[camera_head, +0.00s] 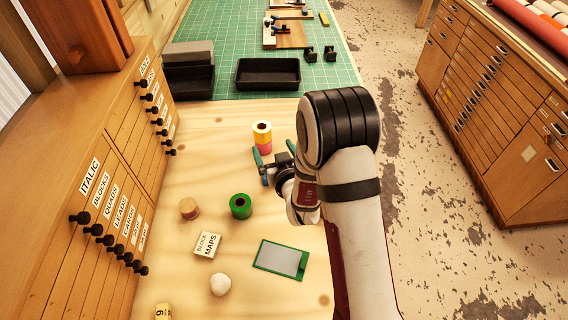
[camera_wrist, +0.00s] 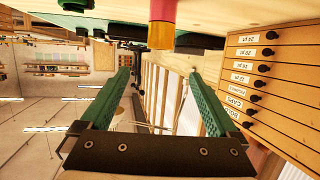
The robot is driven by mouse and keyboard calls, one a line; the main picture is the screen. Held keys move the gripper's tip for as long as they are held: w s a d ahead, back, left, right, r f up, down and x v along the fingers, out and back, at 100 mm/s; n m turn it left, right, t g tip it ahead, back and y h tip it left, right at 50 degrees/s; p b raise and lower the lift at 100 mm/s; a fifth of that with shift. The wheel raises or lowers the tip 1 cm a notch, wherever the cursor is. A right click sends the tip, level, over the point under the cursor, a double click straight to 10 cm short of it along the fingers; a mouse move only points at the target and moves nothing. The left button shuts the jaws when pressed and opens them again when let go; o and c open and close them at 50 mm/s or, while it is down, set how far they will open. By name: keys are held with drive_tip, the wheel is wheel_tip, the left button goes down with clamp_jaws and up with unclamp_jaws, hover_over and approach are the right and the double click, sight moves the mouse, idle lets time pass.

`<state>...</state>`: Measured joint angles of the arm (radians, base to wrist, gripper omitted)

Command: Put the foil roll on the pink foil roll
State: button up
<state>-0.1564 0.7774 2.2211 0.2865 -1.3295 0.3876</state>
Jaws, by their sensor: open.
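A yellow foil roll (camera_head: 262,128) stands upright on top of the pink foil roll (camera_head: 264,147), on the wooden table. The two look roughly aligned. The wrist view, which is turned over, also shows the yellow roll (camera_wrist: 161,36) against the pink roll (camera_wrist: 163,11). My gripper (camera_head: 275,154) is open and empty, with green fingers, close to the right and near side of the stack in the head view. In the wrist view the open fingers (camera_wrist: 160,76) point toward the stack, with no roll between them. The pink roll's base is partly hidden by a finger.
Drawer cabinets (camera_head: 110,190) line the left. A black tray (camera_head: 268,74) sits on the green mat behind.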

drive_tip(key=s+d+r+m+g+h, duration=0.3)
drive_tip(key=s+d+r+m+g, duration=0.3)
drive_tip(key=s, duration=0.5)
drive_tip(key=s+r+m+g, duration=0.1)
drive_tip(key=s+g, duration=0.3)
drive_tip(key=s, duration=0.9)
drive_tip(key=s+r+m+g+y, duration=0.1)
drive_tip(key=s+r+g, duration=0.2)
drive_tip(key=s, duration=1.1)
drive_tip(key=shift+d+r+g, duration=0.2)
drive_tip(key=shift+r+g, duration=0.05)
drive_tip(key=shift+g, duration=0.45)
drive_tip(key=shift+o, duration=0.3)
drive_tip(key=shift+w, duration=0.1)
